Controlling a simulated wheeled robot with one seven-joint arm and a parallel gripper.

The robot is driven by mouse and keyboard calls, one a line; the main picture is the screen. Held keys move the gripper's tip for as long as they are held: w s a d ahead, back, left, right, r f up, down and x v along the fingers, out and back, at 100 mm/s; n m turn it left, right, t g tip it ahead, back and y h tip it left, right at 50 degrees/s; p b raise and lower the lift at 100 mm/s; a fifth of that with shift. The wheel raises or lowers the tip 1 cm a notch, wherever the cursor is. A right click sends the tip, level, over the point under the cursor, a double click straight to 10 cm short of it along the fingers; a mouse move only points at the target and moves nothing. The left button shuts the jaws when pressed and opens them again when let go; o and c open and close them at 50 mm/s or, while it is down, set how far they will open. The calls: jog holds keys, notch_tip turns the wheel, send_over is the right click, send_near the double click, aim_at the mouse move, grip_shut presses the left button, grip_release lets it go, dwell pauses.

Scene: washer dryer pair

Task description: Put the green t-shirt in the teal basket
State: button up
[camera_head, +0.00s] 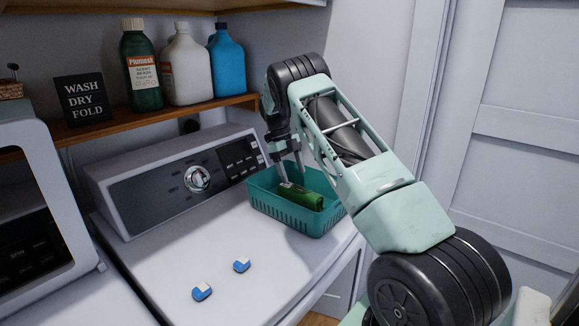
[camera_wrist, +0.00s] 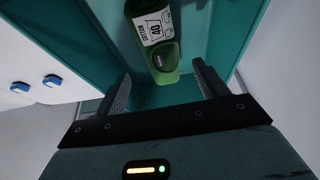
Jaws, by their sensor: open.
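The teal basket (camera_head: 283,212) stands on the right part of the washer or dryer top. The green t-shirt (camera_head: 302,196) appears as a compact green bundle with a white label, lying inside the basket. In the wrist view the green t-shirt (camera_wrist: 162,60) lies in the basket (camera_wrist: 220,25), and its label reads "COTTON 40". My gripper (camera_head: 291,170) reaches down over the basket, its fingertips close to the bundle. In the wrist view my gripper (camera_wrist: 161,80) has its fingers wide apart, one on each side of the bundle's near end, with nothing held between them.
Two blue-and-white pods (camera_head: 202,292) (camera_head: 241,264) lie on the machine top (camera_head: 170,258) left of the basket. The control panel (camera_head: 185,178) rises behind. A shelf (camera_head: 150,123) above holds several bottles (camera_head: 187,68) and a sign (camera_head: 82,98). The machine top's middle is mostly clear.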

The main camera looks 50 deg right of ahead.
jog(key=shift+v, duration=1.7)
jog(key=s+a+r+n+t+y, duration=0.1)
jog(key=s+a+r+n, duration=0.2)
jog(key=a+n, duration=1.15)
jog(key=s+a+r+n+t, duration=0.3)
jog(key=a+n, duration=0.4)
jog(key=a, duration=1.4)
jog(key=s+a+n, duration=1.2)
jog(key=s, duration=0.5)
jog(key=s+a+f+n, duration=0.1)
jog(key=s+f+n, duration=0.1)
jog(key=s+n, duration=0.7)
jog(key=s, duration=0.3)
jog(key=shift+t, duration=0.3)
jog(key=shift+s+f+n, duration=0.1)
jog(key=shift+n, duration=0.15)
